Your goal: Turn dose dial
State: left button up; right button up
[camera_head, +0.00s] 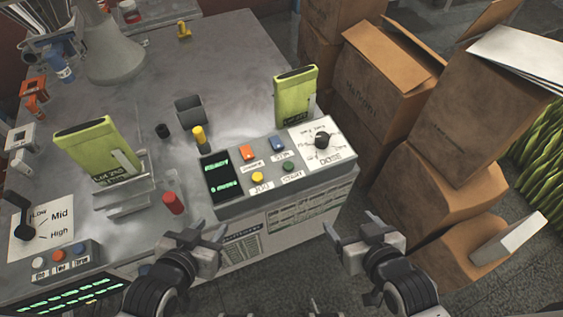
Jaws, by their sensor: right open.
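The dose dial (322,140) is a black knob on a white plate labelled DOSE, at the right end of the grey control panel (238,207). The knob's pointer position is too small to read surely. My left gripper (204,233) is open and empty in front of the panel's left end. My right gripper (364,236) is open and empty, in front of and to the right of the dial, apart from it. A dark display (220,177) with green text sits at the panel's left end. Orange, blue, yellow and green buttons lie between display and dial.
A green packet (296,97) stands behind the dial; another (100,150) stands at left. A red cylinder (173,203) is left of the panel. A second lever dial (24,230) with Low, Mid, High marks is far left. Cardboard boxes (455,195) crowd the right.

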aim_at(322, 138)
jog(key=z, duration=1.65)
jog(key=i, duration=0.65)
jog(key=u, duration=1.75)
